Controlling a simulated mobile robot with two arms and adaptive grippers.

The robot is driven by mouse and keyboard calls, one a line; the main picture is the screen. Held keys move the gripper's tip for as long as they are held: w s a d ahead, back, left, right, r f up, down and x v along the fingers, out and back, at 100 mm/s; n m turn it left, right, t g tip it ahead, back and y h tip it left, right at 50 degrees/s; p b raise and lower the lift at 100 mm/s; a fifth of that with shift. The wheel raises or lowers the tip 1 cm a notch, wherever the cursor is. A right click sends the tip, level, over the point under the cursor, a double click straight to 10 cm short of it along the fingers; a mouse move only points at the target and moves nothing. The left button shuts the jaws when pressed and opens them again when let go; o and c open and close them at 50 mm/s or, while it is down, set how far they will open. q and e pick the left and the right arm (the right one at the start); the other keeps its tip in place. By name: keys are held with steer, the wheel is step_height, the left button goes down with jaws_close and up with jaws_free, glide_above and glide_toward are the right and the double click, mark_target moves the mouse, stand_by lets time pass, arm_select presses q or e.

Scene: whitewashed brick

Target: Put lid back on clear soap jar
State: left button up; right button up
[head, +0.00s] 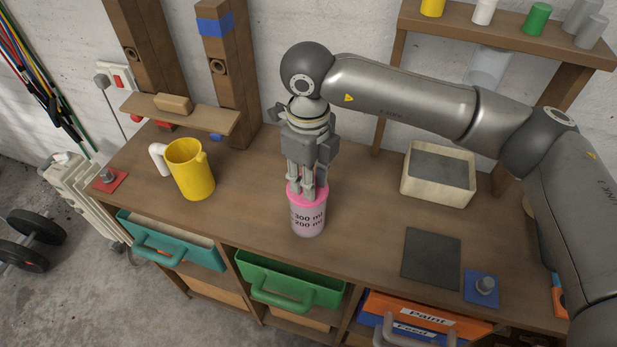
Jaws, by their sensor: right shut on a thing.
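The clear soap jar (308,219) stands upright on the wooden workbench near its front edge. It has dark volume marks and looks pale pink. The pink lid (294,196) is at the jar's top, level and in line with it. I cannot tell whether it is fully seated. My right gripper (308,190) points straight down from above and is shut on the lid. Its fingers hide part of the lid. My left gripper is not in view.
A yellow mug (190,170) stands left of the jar. A pale box (438,174), a dark mat (431,257) and a blue plate with a knob (481,287) lie to the right. A green drawer (290,280) is below the front edge. Bench around the jar is clear.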

stand_by(0.4)
steer(key=o, duration=1)
steer(key=shift+o, duration=0.5)
steer(key=o, duration=0.4)
steer(key=shift+r+p, duration=1.25)
steer(key=shift+r, duration=2.25)
steer(key=shift+c, duration=0.4)
